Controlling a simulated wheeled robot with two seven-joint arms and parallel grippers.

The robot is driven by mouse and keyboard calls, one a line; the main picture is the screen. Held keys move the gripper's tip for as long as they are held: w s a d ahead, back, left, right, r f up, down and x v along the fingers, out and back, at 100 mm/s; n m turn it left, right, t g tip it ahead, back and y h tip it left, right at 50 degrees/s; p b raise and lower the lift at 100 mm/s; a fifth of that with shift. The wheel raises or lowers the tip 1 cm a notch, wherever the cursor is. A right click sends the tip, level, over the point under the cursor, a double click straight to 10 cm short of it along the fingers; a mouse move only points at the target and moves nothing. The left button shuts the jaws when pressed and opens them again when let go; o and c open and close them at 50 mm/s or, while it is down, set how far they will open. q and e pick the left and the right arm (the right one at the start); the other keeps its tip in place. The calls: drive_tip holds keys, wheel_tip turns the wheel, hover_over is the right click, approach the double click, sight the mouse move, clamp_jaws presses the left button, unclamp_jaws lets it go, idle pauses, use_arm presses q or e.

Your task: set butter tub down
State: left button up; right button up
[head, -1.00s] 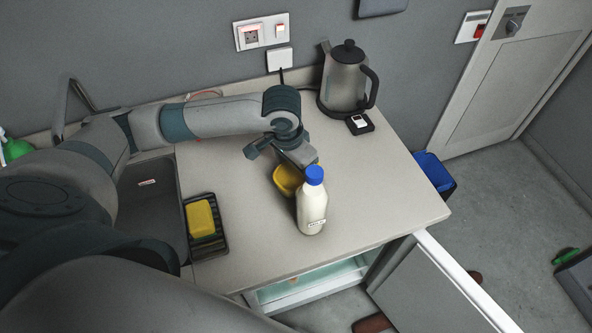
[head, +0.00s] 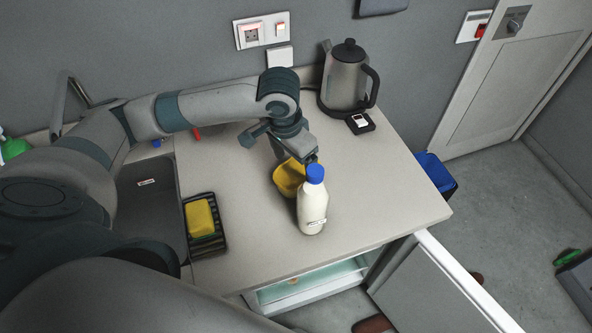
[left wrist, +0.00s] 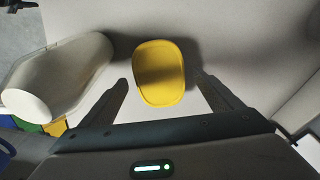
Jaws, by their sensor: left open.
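The yellow butter tub (head: 287,178) stands on the worktop (head: 250,228), just behind and left of the milk bottle (head: 313,206), which hides part of it. In the left wrist view the tub's yellow top (left wrist: 160,73) shows between and beyond the fingers. My left gripper (head: 300,152) is just behind and above the tub. Its fingers (left wrist: 165,88) are spread apart with nothing between their tips, and a gap shows on both sides of the tub. The bottle also shows in the left wrist view (left wrist: 60,80), left of the left finger. My right gripper is not in view.
A kettle (head: 345,78) stands at the back right, with a small black item (head: 359,123) beside it. A fridge door (head: 430,290) stands open below the front edge.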

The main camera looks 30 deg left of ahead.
sight(291, 174)
use_arm(q)
wheel_tip(291, 174, up, 8)
drive_tip(key=s+b, duration=0.1)
drive_tip(key=shift+a+r, duration=0.2)
drive_tip(key=shift+s, duration=0.1)
drive_tip(key=shift+c, duration=0.3)
